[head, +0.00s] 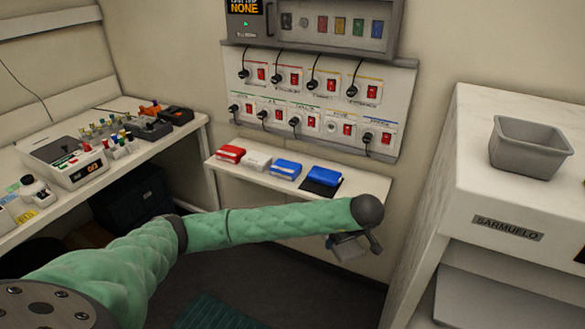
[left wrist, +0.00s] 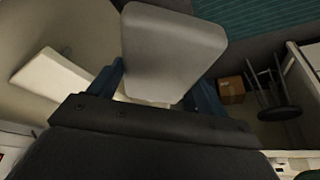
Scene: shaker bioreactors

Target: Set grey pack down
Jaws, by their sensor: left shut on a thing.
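A grey pack (left wrist: 172,50) is held between the two dark fingers of my left gripper (left wrist: 155,92) in the left wrist view. In the head view the grey pack (head: 348,248) hangs at the end of my green left arm, in front of and below the right part of the narrow wall shelf (head: 372,192). My left gripper (head: 372,240) is partly hidden by the arm's dark end there. The pack appears clear of the shelf. My right gripper is not in view.
A red pack (head: 230,153), a white pack (head: 257,161) and two blue packs (head: 286,169) lie along the shelf, one partly over a dark patch (head: 318,188). The shelf's right end is bare. Plugs and switches (head: 320,100) are above. A white cabinet with a grey bin (head: 528,148) stands right.

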